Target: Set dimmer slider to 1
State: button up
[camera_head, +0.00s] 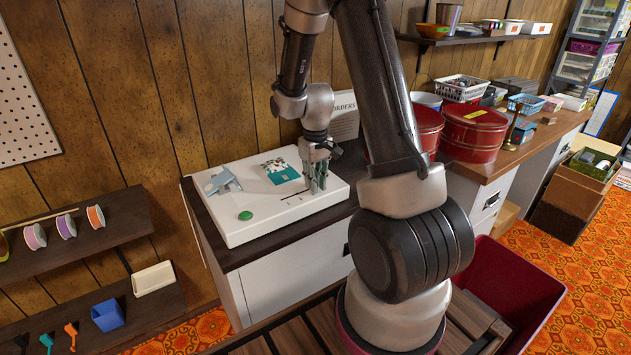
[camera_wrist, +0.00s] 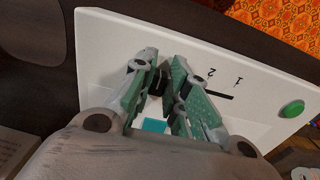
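A white box-shaped panel (camera_head: 262,222) lies on the counter, and its top (camera_wrist: 108,45) fills much of the wrist view. The dimmer's dark slot (camera_wrist: 218,95) shows beside my right-hand finger, with printed marks "1" and "2" along it. The "1" is farther from my gripper than the "2". My gripper (camera_head: 318,184) points down at the panel, over the slot's right end in the head view. In the wrist view, a small black piece, seemingly the slider knob (camera_wrist: 158,83), sits between the nearly closed fingers. I cannot tell whether they grip it.
A green button (camera_head: 245,215) stands near the panel's front left. A blue-grey lever-like part (camera_head: 221,181) and a teal patterned piece (camera_head: 281,171) are on the panel. Red round tins (camera_head: 474,133) stand to the right. A wooden wall is close behind.

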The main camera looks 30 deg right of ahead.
aim_at(284, 201)
jog(key=shift+a, duration=0.1)
grip_shut()
jog(key=a, duration=1)
jog(key=shift+s, duration=0.15)
jog(key=shift+a, duration=0.1)
jog(key=o, duration=0.8)
grip_release()
jog(key=shift+a, duration=0.15)
jog(key=shift+r, duration=0.1)
notch_tip(284, 201, up, 12)
